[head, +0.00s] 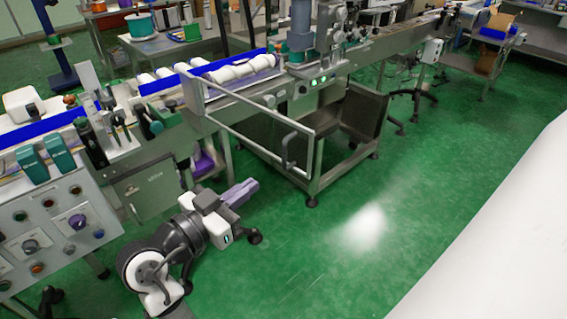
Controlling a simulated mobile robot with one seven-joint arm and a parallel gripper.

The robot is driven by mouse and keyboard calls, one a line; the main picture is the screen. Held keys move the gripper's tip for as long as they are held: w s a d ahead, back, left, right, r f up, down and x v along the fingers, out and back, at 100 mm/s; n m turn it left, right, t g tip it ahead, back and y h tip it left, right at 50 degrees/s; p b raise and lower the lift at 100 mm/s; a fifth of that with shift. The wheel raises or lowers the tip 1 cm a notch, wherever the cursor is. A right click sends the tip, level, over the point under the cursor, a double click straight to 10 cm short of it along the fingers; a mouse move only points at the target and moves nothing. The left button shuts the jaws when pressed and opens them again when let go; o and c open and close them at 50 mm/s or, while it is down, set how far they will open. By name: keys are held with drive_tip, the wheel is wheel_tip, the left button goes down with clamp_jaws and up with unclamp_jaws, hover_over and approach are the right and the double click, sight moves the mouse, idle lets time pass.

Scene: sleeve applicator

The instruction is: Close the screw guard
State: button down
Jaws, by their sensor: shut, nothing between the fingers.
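The screw guard (258,106) is a metal-framed, see-through panel on the conveyor machine. It stands swung open, sticking out from the machine's front over the aisle. A dark handle (287,151) sits at its outer, lower right end. Behind the guard, white bottles (228,72) lie in a row at the feed screw, of which only a purple strip shows. My gripper (250,188) is below and left of the handle, apart from the guard, over the green floor. Its purple-grey fingers are shut and empty, pointing up and right.
A control panel (62,228) with knobs and green-topped units stands left of my arm. A steel box (146,190) hangs under the conveyor. A machine stand (335,160) is behind the guard. The green floor (430,170) to the right is clear.

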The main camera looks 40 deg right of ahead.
drive_tip(key=p, duration=0.3)
approach(304, 149)
drive_tip(key=d, duration=0.5)
drive_tip(key=shift+w+d+r, duration=0.15)
drive_tip(key=shift+w+r, duration=0.1)
drive_tip(key=shift+w, duration=0.15)
drive_tip(key=shift+w+d+f, duration=0.1)
drive_tip(key=shift+w+d, duration=0.1)
drive_tip(key=shift+d, duration=0.5)
drive_tip(key=shift+d, duration=0.1)
